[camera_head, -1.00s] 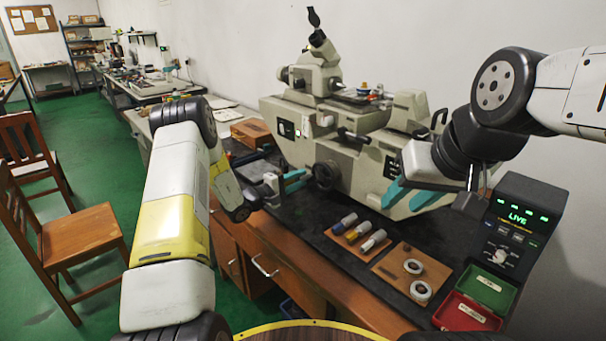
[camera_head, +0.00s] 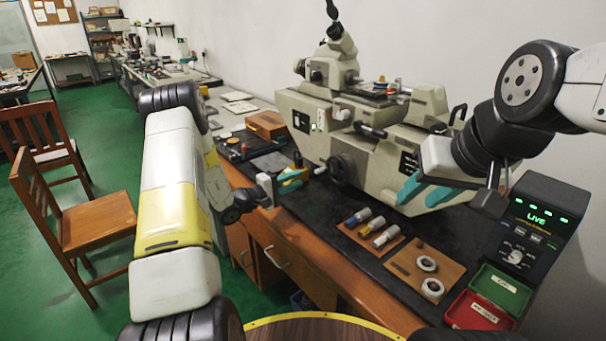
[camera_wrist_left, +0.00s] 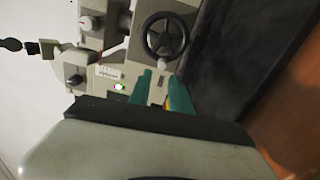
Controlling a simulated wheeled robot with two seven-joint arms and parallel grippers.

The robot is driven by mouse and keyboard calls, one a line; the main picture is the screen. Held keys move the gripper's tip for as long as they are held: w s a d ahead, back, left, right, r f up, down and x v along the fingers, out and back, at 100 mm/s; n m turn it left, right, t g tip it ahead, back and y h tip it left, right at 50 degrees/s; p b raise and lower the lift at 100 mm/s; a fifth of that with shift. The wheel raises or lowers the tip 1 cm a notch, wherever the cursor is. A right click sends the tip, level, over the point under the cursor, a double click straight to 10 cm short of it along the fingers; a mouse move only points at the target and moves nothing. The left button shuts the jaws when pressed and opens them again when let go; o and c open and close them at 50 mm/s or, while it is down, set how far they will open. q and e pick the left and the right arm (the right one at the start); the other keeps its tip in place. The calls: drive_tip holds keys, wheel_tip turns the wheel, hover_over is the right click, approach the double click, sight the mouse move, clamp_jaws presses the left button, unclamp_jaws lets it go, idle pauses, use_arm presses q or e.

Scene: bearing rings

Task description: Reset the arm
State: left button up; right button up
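My left gripper (camera_head: 292,181) is at the end of the left arm, above the bench's front part and left of the machine's handwheel. Its teal fingers are apart, and a bit of yellow shows at them. They also show in the left wrist view (camera_wrist_left: 160,90), with a gap between them. My right gripper (camera_head: 422,193) hangs in front of the measuring machine, its teal fingers spread apart and nothing seen between them. Two bearing rings (camera_head: 427,263) (camera_head: 433,288) lie on a wooden board (camera_head: 405,262), away from both grippers.
The large measuring machine (camera_head: 345,115) stands behind the grippers. Several handled gauges (camera_head: 371,228) lie on another board. A green bin (camera_head: 497,290), a red bin (camera_head: 475,313) and a display box (camera_head: 540,225) stand at right. Wooden chairs (camera_head: 95,220) are at left.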

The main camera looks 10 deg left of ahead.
use_arm(q)
drive_tip(key=s+d+r+m+g, duration=0.4)
drive_tip(key=s+d+r+g, duration=0.1)
drive_tip(key=s+r, duration=0.45)
drive_tip(key=s+d+r+m+g, duration=0.4)
drive_tip(key=s+d+r+g, duration=0.15)
drive_tip(key=s+r, duration=0.35)
drive_tip(key=s+a+r+m+t+y, duration=0.1)
drive_tip(key=s+a+y, duration=0.4)
drive_tip(key=s, duration=0.5)
drive_tip(key=s+a+r+m+t+y, duration=0.1)
drive_tip(key=s+a+r+t+y, duration=0.2)
drive_tip(key=s+a+y, duration=0.2)
drive_tip(key=shift+s+a+y, duration=0.3)
drive_tip(key=shift+s+a, duration=1.05)
drive_tip(key=shift+s, duration=1)
